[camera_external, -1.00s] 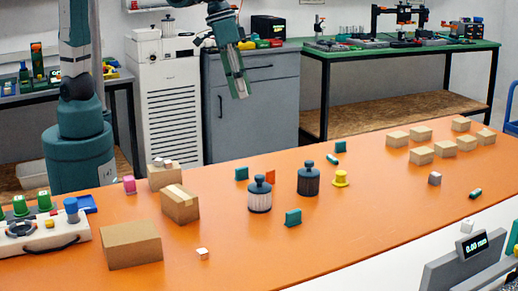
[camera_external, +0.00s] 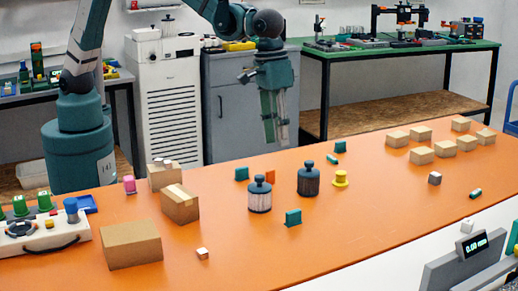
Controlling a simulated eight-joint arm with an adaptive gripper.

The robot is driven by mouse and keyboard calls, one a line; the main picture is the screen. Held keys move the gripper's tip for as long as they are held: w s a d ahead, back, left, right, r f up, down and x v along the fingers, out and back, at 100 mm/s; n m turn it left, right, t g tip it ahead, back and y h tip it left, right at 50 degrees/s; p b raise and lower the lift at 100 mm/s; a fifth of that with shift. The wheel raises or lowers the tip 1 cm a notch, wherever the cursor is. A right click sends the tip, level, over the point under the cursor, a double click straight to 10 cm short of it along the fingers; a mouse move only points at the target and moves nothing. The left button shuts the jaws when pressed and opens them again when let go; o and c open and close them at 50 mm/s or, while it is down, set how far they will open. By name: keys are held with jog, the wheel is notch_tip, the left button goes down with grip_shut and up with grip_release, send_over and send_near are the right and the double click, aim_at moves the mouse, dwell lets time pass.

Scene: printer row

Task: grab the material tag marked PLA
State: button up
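Several small upright tags stand on the orange table. One teal tag (camera_external: 293,217) is in front of the dark-lidded jars, a second teal tag (camera_external: 241,174) is behind the white-bodied jar, and a third teal tag (camera_external: 340,146) is farther back. An orange tag (camera_external: 270,177) stands just behind the white-bodied jar, partly hidden by it. No lettering can be read on any of them, so I cannot tell which is marked PLA.
A white-bodied jar (camera_external: 260,197) and a dark jar (camera_external: 308,180) stand among the tags, with a yellow spool (camera_external: 340,179) to their right. Cardboard boxes (camera_external: 132,246) sit at left, and several small boxes (camera_external: 421,154) at right. The table's front middle is mostly clear.

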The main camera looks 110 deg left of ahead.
jog(key=n+g+p, duration=0.1)
jog(key=n+p, duration=0.1)
send_over(293, 211)
jog(key=f, duration=1.1)
jog(key=shift+w+d+f, duration=0.1)
jog(key=shift+w, duration=0.1)
jog(key=shift+f+b, duration=0.3)
jog(key=shift+f, duration=0.95)
jog(key=shift+f+b, duration=0.4)
jog(key=shift+f, duration=2.25)
jog(key=shift+s, duration=0.1)
jog(key=c, duration=0.7)
